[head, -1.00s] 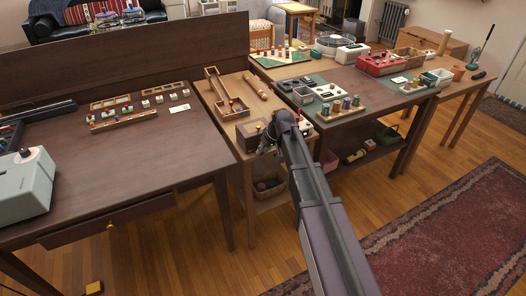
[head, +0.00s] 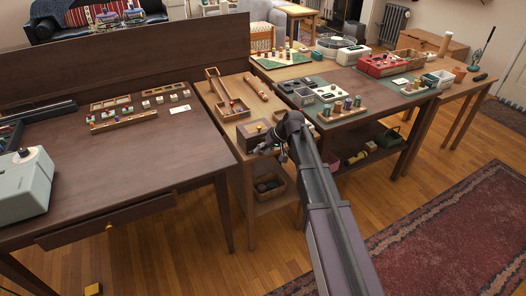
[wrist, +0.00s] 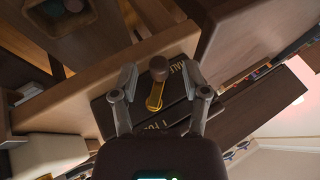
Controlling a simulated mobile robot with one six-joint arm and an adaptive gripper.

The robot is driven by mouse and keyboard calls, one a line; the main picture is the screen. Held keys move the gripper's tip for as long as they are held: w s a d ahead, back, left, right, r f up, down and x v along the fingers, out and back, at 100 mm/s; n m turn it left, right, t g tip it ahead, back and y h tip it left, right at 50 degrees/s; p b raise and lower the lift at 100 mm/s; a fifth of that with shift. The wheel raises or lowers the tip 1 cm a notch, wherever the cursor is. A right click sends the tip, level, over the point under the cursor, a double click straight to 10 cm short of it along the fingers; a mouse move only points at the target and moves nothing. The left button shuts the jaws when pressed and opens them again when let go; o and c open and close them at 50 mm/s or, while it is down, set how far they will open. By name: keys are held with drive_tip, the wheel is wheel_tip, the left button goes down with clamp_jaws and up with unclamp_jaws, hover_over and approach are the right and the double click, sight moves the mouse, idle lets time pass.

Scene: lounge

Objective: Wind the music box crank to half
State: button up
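The music box (head: 253,134) is a small brown wooden box near the front edge of the light wooden table. The crank shows as a brass arm (wrist: 155,97) with a round brown knob (wrist: 159,67). My gripper (wrist: 160,76) is open, its two fingers apart on either side of the knob, with visible gaps. In the head view my gripper (head: 270,143) is beside the box, partly hidden by my arm.
A bin (head: 270,186) stands on the shelf below. A tray of colored spools (head: 342,108) sits to the right. A dark table (head: 130,160) adjoins on the left.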

drive_tip(key=shift+h+p, duration=0.35)
drive_tip(key=shift+h, duration=0.15)
drive_tip(key=shift+d+f+n+t+h+p, duration=0.15)
drive_tip(key=shift+n+t+h+p, duration=0.25)
drive_tip(key=shift+t+h, duration=0.5)
drive_tip(key=shift+r+h, duration=0.2)
drive_tip(key=shift+h, duration=0.1)
drive_tip(key=p+v, duration=1.3)
drive_tip(key=v, duration=0.1)
drive_tip(key=s+d+m+g+h+p, duration=0.1)
drive_tip(key=s+d+m, duration=0.1)
drive_tip(key=s+d, duration=0.4)
drive_tip(key=s+d+m+g+h+p, duration=0.1)
drive_tip(key=s+d+m+g+h, duration=0.1)
drive_tip(key=s+d, duration=0.4)
drive_tip(key=shift+s+d+r, duration=0.2)
drive_tip(key=shift+s+r, duration=0.1)
drive_tip(key=shift+s, duration=2.5)
